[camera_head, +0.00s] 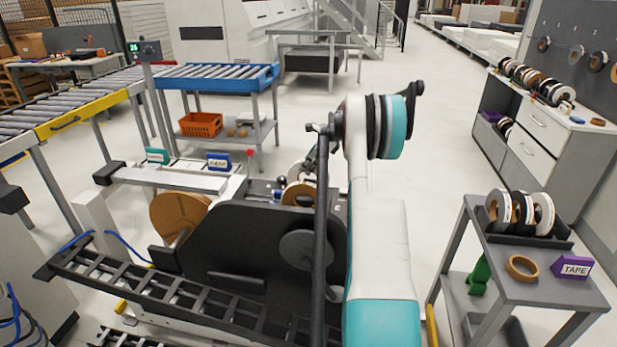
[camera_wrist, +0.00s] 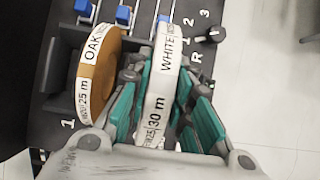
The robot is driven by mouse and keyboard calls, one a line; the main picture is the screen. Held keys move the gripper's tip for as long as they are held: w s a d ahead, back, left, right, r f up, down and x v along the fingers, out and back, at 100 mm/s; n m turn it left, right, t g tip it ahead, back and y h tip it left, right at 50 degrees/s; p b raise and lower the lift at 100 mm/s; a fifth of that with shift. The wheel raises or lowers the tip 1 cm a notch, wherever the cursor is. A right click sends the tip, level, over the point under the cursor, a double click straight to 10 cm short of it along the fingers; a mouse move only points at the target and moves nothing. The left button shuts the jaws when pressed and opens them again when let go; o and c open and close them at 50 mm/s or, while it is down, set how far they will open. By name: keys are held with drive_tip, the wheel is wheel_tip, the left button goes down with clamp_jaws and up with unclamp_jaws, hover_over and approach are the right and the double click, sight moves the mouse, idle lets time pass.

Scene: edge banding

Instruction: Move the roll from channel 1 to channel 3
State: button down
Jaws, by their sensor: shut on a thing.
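My gripper (camera_wrist: 163,85) is shut on a white roll (camera_wrist: 158,105) marked WHITE and 30 m, with green-padded fingers on both sides of it. A brown-sided roll (camera_wrist: 98,70) marked OAK and 25 m sits just left of it, beside a printed 1 on the black panel (camera_wrist: 62,105). Whether the white roll still rests in a channel or is lifted clear, I cannot tell. In the head view, a tan roll (camera_head: 299,194) shows on the edge-banding machine (camera_head: 235,235); my arm hides much of the gripper area.
Blue tabs (camera_wrist: 123,15) line the panel's upper edge, and a black knob (camera_wrist: 208,35) is near printed 1, 2, 3. A grey cart (camera_head: 540,285) at right holds several rolls (camera_head: 520,212), a loose tan ring (camera_head: 522,267) and a purple TAPE box (camera_head: 572,267).

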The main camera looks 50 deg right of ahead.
drive_tip(key=shift+f+b, duration=0.5)
drive_tip(key=shift+f, duration=1.45)
drive_tip(key=shift+f, duration=0.4)
drive_tip(key=c, duration=1.4)
unclamp_jaws()
drive_tip(key=shift+c, duration=0.2)
drive_tip(key=shift+r, duration=0.1)
drive_tip(key=shift+r, duration=0.25)
drive_tip(key=p+v, duration=0.3)
drive_tip(key=v, duration=0.9)
